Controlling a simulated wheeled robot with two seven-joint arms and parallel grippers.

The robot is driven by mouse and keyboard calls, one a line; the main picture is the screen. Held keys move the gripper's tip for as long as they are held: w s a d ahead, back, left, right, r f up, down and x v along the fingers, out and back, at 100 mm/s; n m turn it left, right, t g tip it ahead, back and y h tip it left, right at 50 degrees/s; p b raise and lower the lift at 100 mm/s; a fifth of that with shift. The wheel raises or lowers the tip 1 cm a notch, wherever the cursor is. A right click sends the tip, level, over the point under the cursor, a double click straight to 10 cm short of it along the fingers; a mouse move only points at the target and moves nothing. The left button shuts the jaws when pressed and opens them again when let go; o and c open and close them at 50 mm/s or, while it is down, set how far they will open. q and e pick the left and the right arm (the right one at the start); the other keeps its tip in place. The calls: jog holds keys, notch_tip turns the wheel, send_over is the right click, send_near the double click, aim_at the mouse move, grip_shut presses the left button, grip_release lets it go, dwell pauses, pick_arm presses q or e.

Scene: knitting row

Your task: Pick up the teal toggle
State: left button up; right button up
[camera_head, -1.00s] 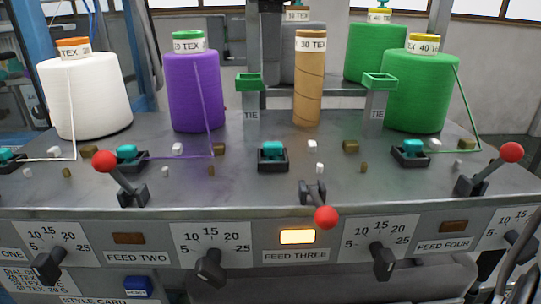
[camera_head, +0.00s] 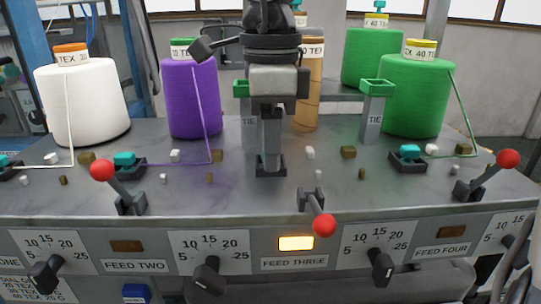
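Several teal toggles sit in black holders along the grey machine top. One teal toggle (camera_head: 124,158) is at the left, another teal toggle (camera_head: 409,152) at the right, and part of one more shows at the far left edge. My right gripper (camera_head: 270,165) points straight down at the black holder (camera_head: 271,171) behind the feed three lever. It covers the toggle of that holder, so I cannot see that toggle. The fingers are seen edge-on and reach down to the holder; whether they are open or shut on it cannot be told. My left gripper is not in view.
Red-knobbed levers (camera_head: 324,224) line the front. Small bits lie around.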

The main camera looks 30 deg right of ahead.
grip_shut()
notch_tip(320, 180, up, 10)
dwell(0.6)
jog(key=shift+a, duration=0.1)
